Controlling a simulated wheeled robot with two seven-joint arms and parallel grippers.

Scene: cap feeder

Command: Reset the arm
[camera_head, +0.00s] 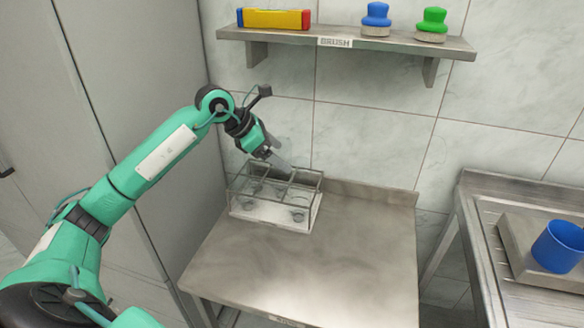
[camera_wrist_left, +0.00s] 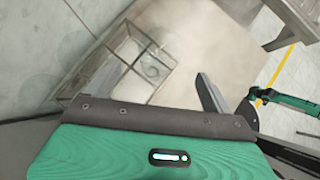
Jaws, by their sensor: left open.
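My left arm reaches in from the left in the head view, and its gripper (camera_head: 276,156) is above the back of a clear compartmented rack (camera_head: 296,221) on the steel table. The gripper is open, and I see nothing between its fingers. In the left wrist view the rack (camera_wrist_left: 122,72) lies ahead, with round clear items inside; one finger (camera_wrist_left: 212,98) shows at the right. My right gripper is not in view.
The steel table (camera_head: 300,270) is bare in front and to the right of the rack. A wall shelf (camera_head: 345,41) above holds a blue brush (camera_head: 376,15), a green brush (camera_head: 433,20) and a yellow-red-blue box (camera_head: 273,18). A blue cup (camera_head: 558,246) stands on the right counter.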

